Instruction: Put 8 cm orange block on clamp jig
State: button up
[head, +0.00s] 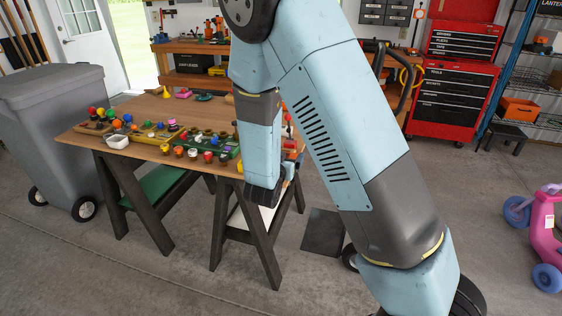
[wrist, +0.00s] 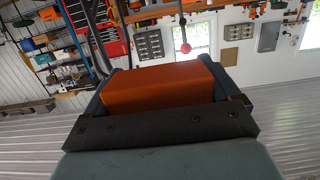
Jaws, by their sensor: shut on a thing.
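The orange block (wrist: 158,84) is in my gripper (wrist: 164,100) in the wrist view, with a dark finger on each side of it. The block looks clear of any surface there. In the head view my arm covers the right end of the wooden table, and the block and fingertips cannot be made out surely. I cannot pick out the clamp jig in either view; it may be behind my arm.
The wooden table (head: 150,105) on dark trestles carries rows of colourful small items along its front. A grey bin (head: 55,125) stands at left. A workbench (head: 188,78) and red tool cabinet (head: 453,95) stand behind. A pink toy (head: 545,228) is at right on open floor.

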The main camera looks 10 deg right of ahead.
jog(key=shift+s+d+r, duration=0.1)
jog(key=shift+s+r, duration=0.15)
jog(key=shift+s, duration=0.3)
jog(key=w+d+f+n+t+y, duration=0.1)
jog(key=w+d+f+n+y, duration=0.5)
jog(key=d+f, duration=0.7)
jog(key=s+f+m, duration=0.1)
jog(key=s+f, duration=0.3)
jog(key=f, duration=0.3)
jog(key=shift+s+y, duration=0.3)
jog(key=shift+r, duration=0.1)
jog(key=a+r+m+h, duration=0.1)
jog(key=a+r+h, duration=0.1)
jog(key=a+r, duration=0.2)
jog(key=a+r+m+h, duration=0.2)
jog(key=a+r, duration=0.2)
jog(key=r, duration=0.4)
jog(key=s+a+r+m+h, duration=0.1)
jog(key=a+r+h, duration=0.1)
jog(key=a+r, duration=0.2)
jog(key=shift+s+a+r+m+g, duration=0.1)
jog(key=shift+a+r+m+g, duration=0.1)
jog(key=shift+r, duration=0.6)
jog(key=shift+a+r+m+g, duration=0.1)
jog(key=shift+r+g, duration=0.1)
jog(key=shift+r, duration=0.6)
jog(key=shift+s+a+r, duration=0.3)
jog(key=shift+s+r, duration=0.1)
